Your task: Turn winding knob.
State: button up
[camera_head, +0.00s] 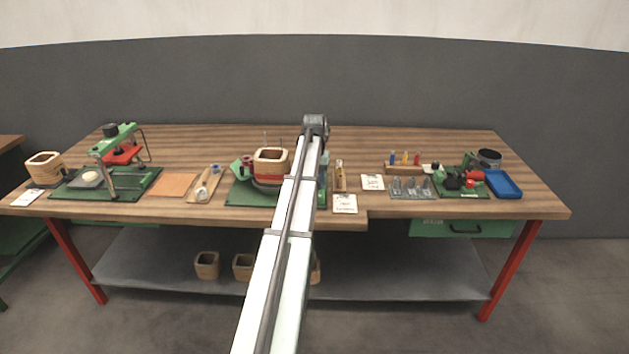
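A winding station stands mid-bench on a green base (240,195). It holds a square tan coil former (271,156) on a dark and red seat. A small dark red knob-like part (246,166) is at its left side, next to a green bracket (236,171). I cannot tell whether this is the winding knob. My white arm crosses the picture from the bottom and hides the station's right part. My gripper (316,122) is a small grey shape at the arm's far end, behind and right of the former. Its fingers are too small to tell open from shut.
A green press (117,143) and another square former (44,164) stand at left. An orange sheet (173,185) lies nearby. Cards, small bottles, a green fixture (459,182) and a blue tray (503,185) are at right. The back edge of the bench is mostly clear.

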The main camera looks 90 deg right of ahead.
jog(key=shift+m, duration=0.7)
jog(key=o, duration=1.1)
jog(key=shift+c, duration=0.2)
notch_tip(320, 180, up, 14)
jog(key=shift+f, duration=0.15)
